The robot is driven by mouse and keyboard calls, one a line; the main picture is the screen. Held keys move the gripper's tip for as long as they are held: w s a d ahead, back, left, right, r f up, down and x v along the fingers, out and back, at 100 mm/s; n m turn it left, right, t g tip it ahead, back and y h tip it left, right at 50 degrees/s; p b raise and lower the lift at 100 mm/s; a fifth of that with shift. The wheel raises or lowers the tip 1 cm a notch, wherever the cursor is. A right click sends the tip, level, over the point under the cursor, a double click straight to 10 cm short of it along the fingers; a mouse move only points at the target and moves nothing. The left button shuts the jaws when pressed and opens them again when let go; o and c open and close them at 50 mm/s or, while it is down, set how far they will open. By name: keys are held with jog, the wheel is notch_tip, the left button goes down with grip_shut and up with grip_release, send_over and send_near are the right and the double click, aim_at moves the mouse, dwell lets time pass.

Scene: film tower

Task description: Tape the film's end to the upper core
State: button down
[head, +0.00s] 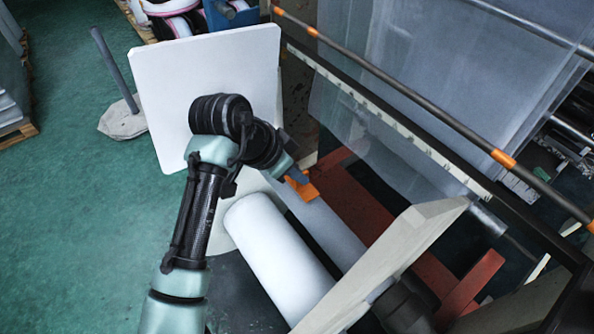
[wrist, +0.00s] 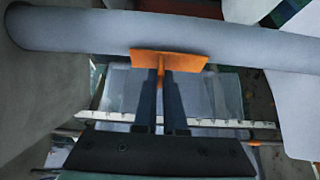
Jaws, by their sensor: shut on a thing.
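My gripper (head: 294,176) is shut on the stem of an orange flat-headed piece (head: 306,192), perhaps the tape holder. In the wrist view, the orange piece (wrist: 170,59) overlaps the lower edge of a long grey core (wrist: 80,32); I cannot tell whether they touch. In the head view, the grey core (head: 338,236) lies beside a thick white roll (head: 275,255). Clear film (head: 400,75) hangs from the frame on the right; what looks like film shows behind the fingers in the wrist view (wrist: 215,92). Its end on the core is not clear.
A large white plate (head: 190,95) stands behind my arm, and a pale slab (head: 390,260) stands at the other end of the roll. Dark rails with orange bands (head: 420,115) cross on the right. Red beams (head: 365,195) lie below. Green floor (head: 70,230) is open on the left.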

jog(key=shift+f+b, duration=0.4)
jog(key=shift+f, duration=0.3)
dwell(1.0)
jog(key=c, duration=0.9)
grip_release()
jog(key=shift+r, duration=0.1)
